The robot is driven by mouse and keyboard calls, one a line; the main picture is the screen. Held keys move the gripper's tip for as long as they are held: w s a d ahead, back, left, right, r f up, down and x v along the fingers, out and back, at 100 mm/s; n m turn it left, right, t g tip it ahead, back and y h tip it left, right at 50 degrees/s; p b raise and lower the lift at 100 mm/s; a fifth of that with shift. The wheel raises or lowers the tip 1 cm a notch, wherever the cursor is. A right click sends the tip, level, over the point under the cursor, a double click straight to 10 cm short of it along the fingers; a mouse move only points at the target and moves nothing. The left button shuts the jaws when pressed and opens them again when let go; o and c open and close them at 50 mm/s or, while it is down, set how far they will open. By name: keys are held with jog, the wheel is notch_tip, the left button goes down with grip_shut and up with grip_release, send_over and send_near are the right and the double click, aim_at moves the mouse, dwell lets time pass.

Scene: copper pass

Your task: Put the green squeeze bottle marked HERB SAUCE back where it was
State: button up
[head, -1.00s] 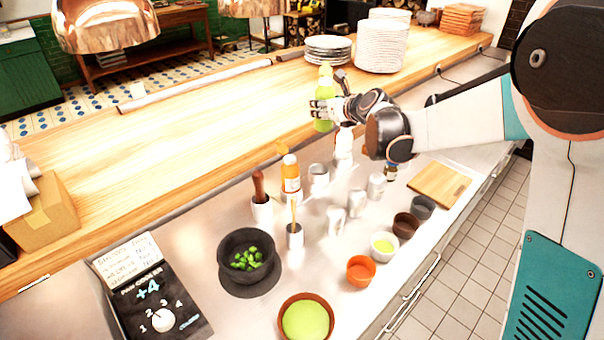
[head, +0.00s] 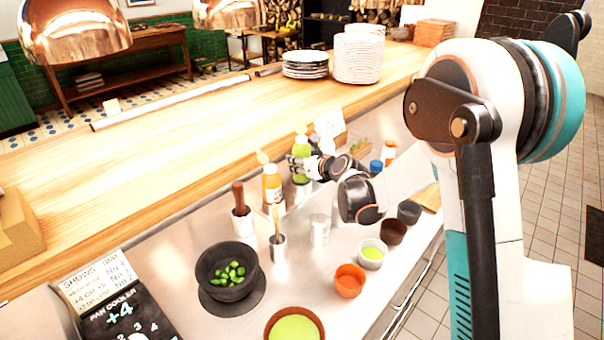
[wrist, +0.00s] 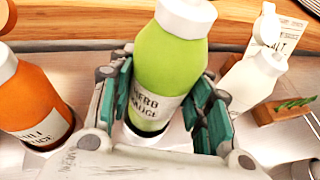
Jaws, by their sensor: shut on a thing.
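The green squeeze bottle (head: 301,147) is upright in my gripper (head: 306,168), low at the back of the steel counter. In the wrist view the green bottle (wrist: 168,65) shows a pale cap and a partly hidden HERB SAUCE label. My gripper (wrist: 160,112) is shut on it, with teal pads on both sides. A pale round rim (wrist: 157,143) shows around the bottle's base; whether the bottle rests in it I cannot tell. An orange sauce bottle (wrist: 32,100) stands to the left, also seen in the head view (head: 271,184).
The wooden ledge (head: 190,140) rises behind.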

jog(key=shift+f+b, duration=0.55)
jog(key=shift+f, duration=1.35)
jog(key=shift+f, duration=0.2)
jog(key=o, duration=0.8)
jog(key=shift+c, duration=0.2)
jog(key=shift+r, duration=0.15)
